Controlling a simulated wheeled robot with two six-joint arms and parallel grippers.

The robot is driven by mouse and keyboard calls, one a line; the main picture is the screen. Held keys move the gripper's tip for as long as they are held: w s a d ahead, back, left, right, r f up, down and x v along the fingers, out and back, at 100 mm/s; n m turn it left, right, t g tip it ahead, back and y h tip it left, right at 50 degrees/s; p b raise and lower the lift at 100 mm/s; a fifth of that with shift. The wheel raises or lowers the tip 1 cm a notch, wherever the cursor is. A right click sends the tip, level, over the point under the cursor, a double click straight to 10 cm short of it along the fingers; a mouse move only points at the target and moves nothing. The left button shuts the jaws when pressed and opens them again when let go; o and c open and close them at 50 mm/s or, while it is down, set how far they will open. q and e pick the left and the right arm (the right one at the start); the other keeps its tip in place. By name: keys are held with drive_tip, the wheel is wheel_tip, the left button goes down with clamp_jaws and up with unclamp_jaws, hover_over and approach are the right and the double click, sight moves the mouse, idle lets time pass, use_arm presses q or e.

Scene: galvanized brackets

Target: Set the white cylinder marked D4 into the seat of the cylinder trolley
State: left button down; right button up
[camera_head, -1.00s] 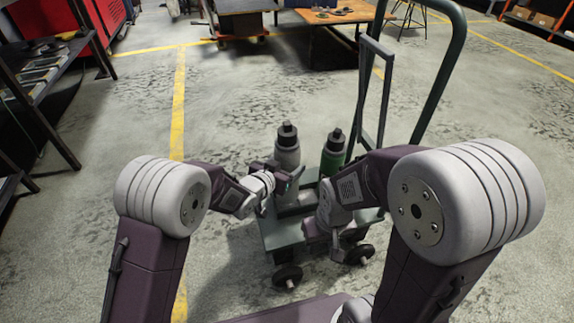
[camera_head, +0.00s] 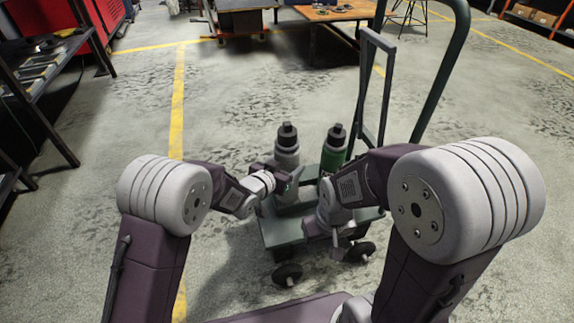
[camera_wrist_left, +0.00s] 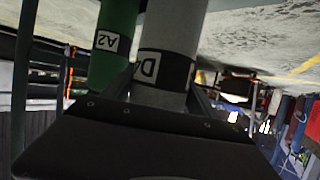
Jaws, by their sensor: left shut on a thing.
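The white cylinder (camera_head: 287,157) with a dark valve top stands nearly upright over the left part of the green cylinder trolley (camera_head: 283,238). In the left wrist view the white cylinder (camera_wrist_left: 170,35) shows a label with a D, its rest cut off. My left gripper (camera_head: 288,187) is shut on its side. The arms hide its lower end, so I cannot tell whether it rests in the seat. My right gripper (camera_head: 328,238) is low at the trolley's front; its fingers are too unclear to judge.
A green cylinder (camera_head: 333,155) stands close to the right of the white one; its label reads A2 in the left wrist view (camera_wrist_left: 110,40). The trolley's tall handle (camera_head: 440,85) rises at right. A dark shelf (camera_head: 40,85) stands at left. Open floor lies around the trolley.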

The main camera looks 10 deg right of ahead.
use_arm(q)
drive_tip(key=shift+f+b, duration=1.2)
drive_tip(key=shift+f, duration=0.25)
drive_tip(key=shift+c, duration=0.8)
unclamp_jaws()
drive_tip(key=p+v, duration=0.3)
drive_tip(key=v, duration=0.6)
drive_tip(key=shift+a, duration=0.1)
